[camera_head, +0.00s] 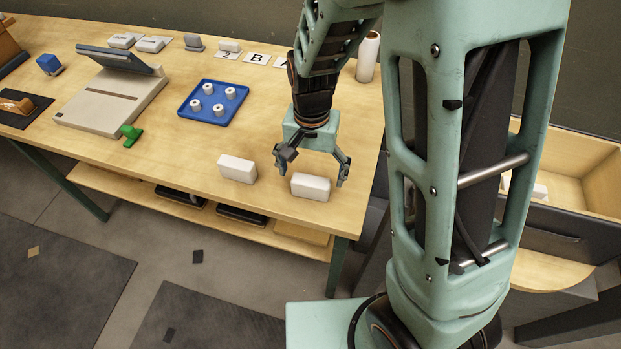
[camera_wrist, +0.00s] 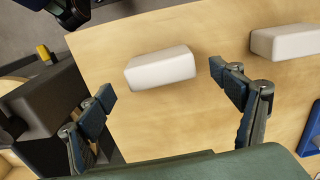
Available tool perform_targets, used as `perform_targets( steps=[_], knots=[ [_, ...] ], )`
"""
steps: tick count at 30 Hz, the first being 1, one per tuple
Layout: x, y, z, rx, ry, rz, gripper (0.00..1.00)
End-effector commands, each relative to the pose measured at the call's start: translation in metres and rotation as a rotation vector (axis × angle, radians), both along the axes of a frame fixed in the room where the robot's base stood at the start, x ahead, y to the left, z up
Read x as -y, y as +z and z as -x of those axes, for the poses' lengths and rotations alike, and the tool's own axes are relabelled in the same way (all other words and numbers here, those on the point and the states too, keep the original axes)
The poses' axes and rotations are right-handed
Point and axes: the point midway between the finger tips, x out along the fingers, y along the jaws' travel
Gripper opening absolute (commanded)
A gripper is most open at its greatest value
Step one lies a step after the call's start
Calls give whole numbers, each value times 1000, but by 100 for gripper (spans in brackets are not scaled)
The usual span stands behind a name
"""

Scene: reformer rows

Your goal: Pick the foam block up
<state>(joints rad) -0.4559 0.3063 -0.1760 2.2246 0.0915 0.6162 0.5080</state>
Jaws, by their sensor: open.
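Two white blocks lie apart near the front edge of the wooden table, and I cannot tell from looks which is the foam block. One white block (camera_head: 310,187) lies at the right, close to the table corner; in the wrist view this block (camera_wrist: 160,69) sits between and beyond my fingertips. The other white block (camera_head: 237,168) lies to its left and shows at the right edge of the wrist view (camera_wrist: 287,42). My gripper (camera_head: 313,170) is open and empty, pointing down over the right block with a finger toward each end. I see no contact.
A blue tray (camera_head: 213,120) with several small white rings stands behind the blocks. A green item (camera_head: 130,133) and a beige device (camera_head: 110,112) are further left. A white roll (camera_head: 368,57) stands behind at the right. Bare table surrounds both blocks.

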Motion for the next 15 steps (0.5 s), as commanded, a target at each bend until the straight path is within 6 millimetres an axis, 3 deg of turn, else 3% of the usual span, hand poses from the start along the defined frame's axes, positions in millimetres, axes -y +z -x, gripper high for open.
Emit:
perform_targets(
  steps=[9,15],
  knots=[
    [-1,-42,2,-5,0,2,86],
    [-1,-51,2,-1,0,0,86]
  ],
)
